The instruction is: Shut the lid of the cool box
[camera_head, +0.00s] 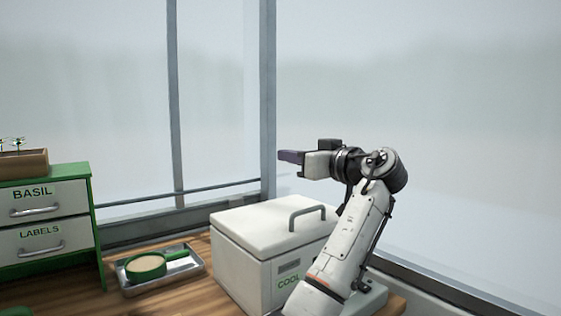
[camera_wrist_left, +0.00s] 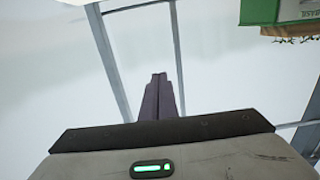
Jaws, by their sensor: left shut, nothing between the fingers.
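The cool box (camera_head: 252,275) is a white box on the wooden bench, with "COOL" in green on its front. Its white lid (camera_head: 262,222) lies flat across the top, with a grey handle (camera_head: 307,212) on it; I see no gap along the visible front and left edges. My left gripper (camera_head: 284,156) is above the lid, apart from it, pointing left. Its dark purple fingers are together and empty; they also show in the left wrist view (camera_wrist_left: 159,84). My left arm hides the box's right side. My right gripper is not in view.
A metal tray (camera_head: 193,271) left of the box holds a green-rimmed sieve or pan (camera_head: 146,266). A green cabinet (camera_head: 98,222) with BASIL and LABELS drawers stands farther left, a planter (camera_head: 24,164) on top. Window frames (camera_head: 268,90) rise behind the bench. The air left of my gripper is free.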

